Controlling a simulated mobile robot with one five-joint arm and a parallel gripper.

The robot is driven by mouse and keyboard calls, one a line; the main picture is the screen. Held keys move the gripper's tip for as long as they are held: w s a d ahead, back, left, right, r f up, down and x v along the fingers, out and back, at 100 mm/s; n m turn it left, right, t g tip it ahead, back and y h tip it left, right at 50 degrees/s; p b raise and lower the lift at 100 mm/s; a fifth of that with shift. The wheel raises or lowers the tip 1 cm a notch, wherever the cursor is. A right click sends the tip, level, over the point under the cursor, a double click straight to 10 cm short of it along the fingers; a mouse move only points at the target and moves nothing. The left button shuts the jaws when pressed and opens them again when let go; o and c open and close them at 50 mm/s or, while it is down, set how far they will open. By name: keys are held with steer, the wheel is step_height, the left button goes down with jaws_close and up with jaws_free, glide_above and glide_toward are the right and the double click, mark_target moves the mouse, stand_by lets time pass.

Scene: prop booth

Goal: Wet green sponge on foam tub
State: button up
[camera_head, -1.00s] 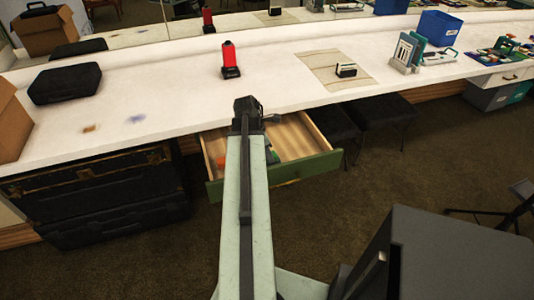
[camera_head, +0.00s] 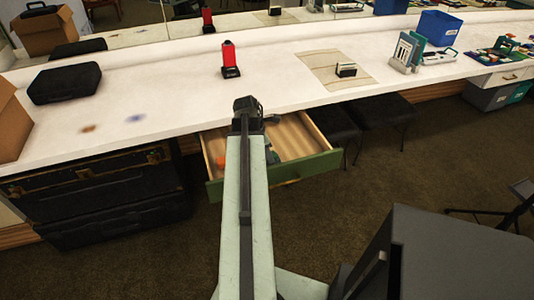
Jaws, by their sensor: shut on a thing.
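My gripper (camera_head: 246,106) is at the far end of my arm, at the counter's front edge above the open drawer. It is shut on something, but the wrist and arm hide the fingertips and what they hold. I cannot make out a green sponge or a foam tub anywhere in this view. The open green-fronted drawer (camera_head: 318,163) juts out under the counter. A small orange thing (camera_head: 221,162) lies inside it, and my arm covers the drawer's middle.
The white counter (camera_head: 180,100) has two small stains. A red device (camera_head: 229,60) stands near its middle, and a beige mat (camera_head: 318,62) bears a small item (camera_head: 346,70). A black case (camera_head: 65,83) lies at left; a blue bin (camera_head: 440,27) stands at right. Black stools (camera_head: 392,110) sit underneath.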

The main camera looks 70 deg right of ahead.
step_height(320, 180, up, 7)
steer(key=p, duration=0.7)
stand_by(0.4)
